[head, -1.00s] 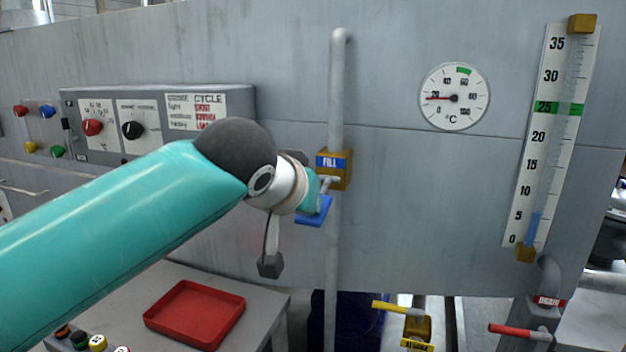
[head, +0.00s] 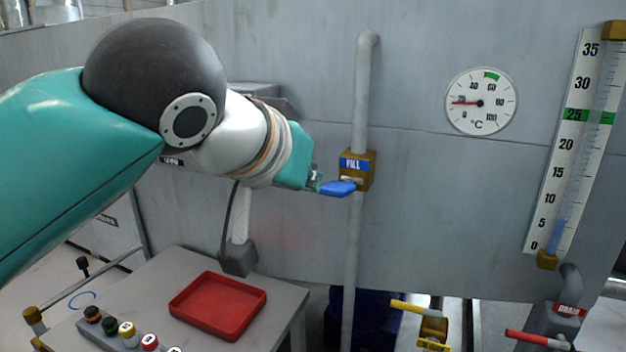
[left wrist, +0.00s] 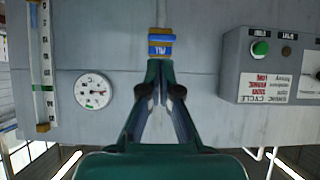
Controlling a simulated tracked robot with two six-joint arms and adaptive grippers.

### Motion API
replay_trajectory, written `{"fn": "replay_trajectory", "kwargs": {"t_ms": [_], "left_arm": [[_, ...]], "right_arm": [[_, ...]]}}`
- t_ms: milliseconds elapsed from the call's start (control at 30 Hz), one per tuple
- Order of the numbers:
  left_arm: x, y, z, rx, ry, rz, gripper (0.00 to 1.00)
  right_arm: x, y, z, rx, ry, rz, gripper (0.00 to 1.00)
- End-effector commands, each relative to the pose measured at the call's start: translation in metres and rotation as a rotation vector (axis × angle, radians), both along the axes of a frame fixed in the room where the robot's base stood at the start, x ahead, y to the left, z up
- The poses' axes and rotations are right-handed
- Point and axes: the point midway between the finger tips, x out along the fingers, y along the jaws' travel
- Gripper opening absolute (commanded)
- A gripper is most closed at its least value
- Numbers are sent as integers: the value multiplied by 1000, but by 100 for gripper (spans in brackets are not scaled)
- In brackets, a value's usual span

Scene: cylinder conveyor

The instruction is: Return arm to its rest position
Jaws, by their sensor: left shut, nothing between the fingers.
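The FILL valve (head: 357,172) is a brass block on a vertical grey pipe, with a blue handle (head: 337,188) sticking out at its front left. My left arm comes in from the left in the head view. My left gripper (head: 314,181) is just left of the blue handle, its fingers partly hidden by the wrist. In the left wrist view the gripper (left wrist: 160,66) is shut and empty, its tips pointing at the FILL valve (left wrist: 162,43), which appears upside down. I cannot tell whether the tips touch the handle. My right gripper is not in view.
A round temperature gauge (head: 481,102) and a level scale (head: 565,150) are on the grey panel at right. A red tray (head: 218,306) and several coloured buttons (head: 126,330) are at lower left. The yellow (head: 414,308) and red (head: 540,341) valve handles are at lower right.

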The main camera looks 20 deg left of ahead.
Motion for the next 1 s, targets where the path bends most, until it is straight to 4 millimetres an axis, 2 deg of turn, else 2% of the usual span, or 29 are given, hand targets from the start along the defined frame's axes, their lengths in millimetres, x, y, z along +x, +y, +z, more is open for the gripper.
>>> {"fn": "replay_trajectory", "kwargs": {"t_ms": [300,400,467,567,667,767,800,867,900,967,1000], "left_arm": [[0,0,0,-1,-1,-1,0],[3,5,1,0,4,12,0],[10,12,-2,7,20,35,0],[36,26,-23,42,89,95,0],[63,40,-72,107,213,149,0],[80,51,-142,165,385,182,0],[84,55,-173,178,453,186,0],[86,59,-220,187,552,184,0],[85,61,-251,189,615,177,0],[78,63,-297,181,708,161,0],[70,64,-327,170,769,149,0]], "right_arm": [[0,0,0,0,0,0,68],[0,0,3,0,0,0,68],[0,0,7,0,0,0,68],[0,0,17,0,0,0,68],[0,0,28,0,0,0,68],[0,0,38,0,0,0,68],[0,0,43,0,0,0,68],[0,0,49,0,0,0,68],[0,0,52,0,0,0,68],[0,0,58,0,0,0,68],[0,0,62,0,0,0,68]]}}
